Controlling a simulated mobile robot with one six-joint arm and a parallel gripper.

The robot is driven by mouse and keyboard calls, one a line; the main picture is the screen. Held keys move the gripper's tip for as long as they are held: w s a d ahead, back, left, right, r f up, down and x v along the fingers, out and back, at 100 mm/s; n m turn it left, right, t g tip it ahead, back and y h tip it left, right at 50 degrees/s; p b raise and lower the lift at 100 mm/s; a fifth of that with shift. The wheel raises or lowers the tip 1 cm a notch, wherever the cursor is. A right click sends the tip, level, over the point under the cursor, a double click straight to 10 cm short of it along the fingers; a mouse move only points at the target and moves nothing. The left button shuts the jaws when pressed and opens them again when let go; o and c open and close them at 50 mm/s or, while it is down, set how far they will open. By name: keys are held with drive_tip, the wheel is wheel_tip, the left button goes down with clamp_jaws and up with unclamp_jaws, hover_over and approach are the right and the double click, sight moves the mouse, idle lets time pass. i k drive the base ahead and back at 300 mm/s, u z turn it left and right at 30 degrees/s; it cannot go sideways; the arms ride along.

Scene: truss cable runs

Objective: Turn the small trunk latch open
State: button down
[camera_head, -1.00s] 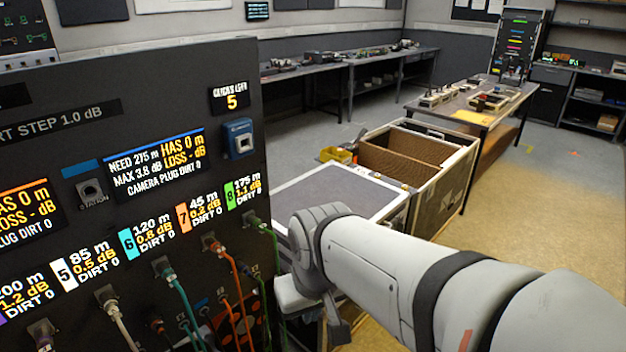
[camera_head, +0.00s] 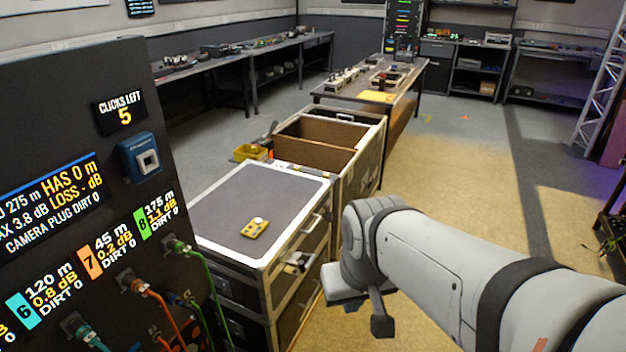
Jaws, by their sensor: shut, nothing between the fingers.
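A dark grey-topped case (camera_head: 225,200) with metal edges and drawers stands in the middle left. A small metallic fitting (camera_head: 298,262) shows on its right side near the top; I cannot tell if it is a latch or how it is turned. Behind it stands an open trunk (camera_head: 372,160) with a brown inside; no latch on it is clear to me. My gripper (camera_head: 364,312) hangs at the end of my grey arm, right of the grey-topped case, over the floor. It is shut and empty, and appears apart from the case.
A black panel (camera_head: 60,130) with labels, screens and coloured cables stands close at left. A yellow device (camera_head: 255,228) lies on the case top. A yellow bin (camera_head: 250,152) sits beside the trunk. A table (camera_head: 410,75) with equipment stands behind. The floor (camera_head: 470,170) at right is mostly clear.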

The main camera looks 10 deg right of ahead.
sight(327, 214)
drive_tip(key=z, duration=0.2)
drive_tip(key=k, duration=0.45)
drive_tip(key=z, duration=0.5)
drive_tip(key=i, duration=1.5)
drive_tip(key=u, duration=0.65)
